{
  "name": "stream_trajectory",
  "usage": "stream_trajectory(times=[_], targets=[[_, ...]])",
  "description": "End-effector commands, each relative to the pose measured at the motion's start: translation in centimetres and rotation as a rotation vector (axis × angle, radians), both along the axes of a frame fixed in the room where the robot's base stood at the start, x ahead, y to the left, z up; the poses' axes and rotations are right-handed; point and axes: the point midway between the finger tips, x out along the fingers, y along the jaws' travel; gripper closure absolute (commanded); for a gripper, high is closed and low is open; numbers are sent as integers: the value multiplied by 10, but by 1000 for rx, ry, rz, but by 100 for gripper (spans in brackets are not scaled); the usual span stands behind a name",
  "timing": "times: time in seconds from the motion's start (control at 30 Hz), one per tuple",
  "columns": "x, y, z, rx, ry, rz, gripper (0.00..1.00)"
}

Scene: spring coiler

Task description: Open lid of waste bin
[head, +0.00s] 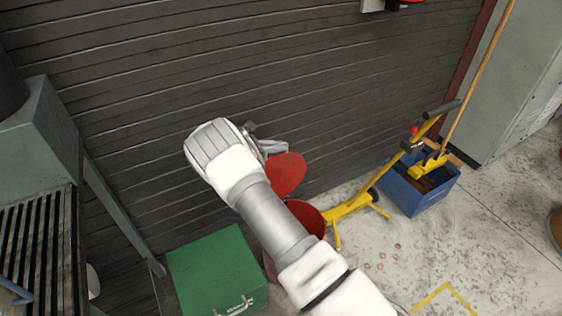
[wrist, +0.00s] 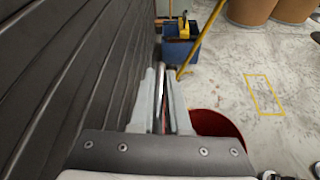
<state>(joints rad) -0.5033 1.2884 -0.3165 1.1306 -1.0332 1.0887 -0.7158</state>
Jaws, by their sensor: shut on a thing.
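The red waste bin (head: 309,218) stands on the floor by the dark slatted wall, partly hidden behind my arm. Its round red lid (head: 287,173) is raised, tilted up from the bin's rim towards the wall. My gripper (head: 276,147) is at the lid's upper edge. In the wrist view, my gripper's (wrist: 163,98) two grey fingers are shut on the thin lid, seen edge-on between them. The bin's red round opening (wrist: 217,128) shows below right of the fingers there. The hinge is hidden.
A green box (head: 215,268) stands left of the bin. A yellow wheeled stand (head: 352,206) and a blue crate (head: 420,190) are to the right. The slatted wall (head: 150,80) is close behind my gripper. The floor at the right front is mostly clear.

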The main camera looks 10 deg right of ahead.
Motion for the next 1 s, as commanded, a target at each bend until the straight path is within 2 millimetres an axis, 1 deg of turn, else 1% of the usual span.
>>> stream_trajectory(times=[0.03, 0.2, 0.3, 0.5, 0.9, 0.93, 1.0], targets=[[6, -2, -6, 0, 0, -1, 100], [20, 3, -4, -1, -1, -1, 100], [24, 4, -3, -2, -1, 0, 100], [29, 6, -2, -2, 1, -2, 100], [30, 6, -1, -3, 0, -1, 100], [30, 6, -1, -3, 0, -1, 80], [30, 6, -1, -3, -1, -1, 67]])
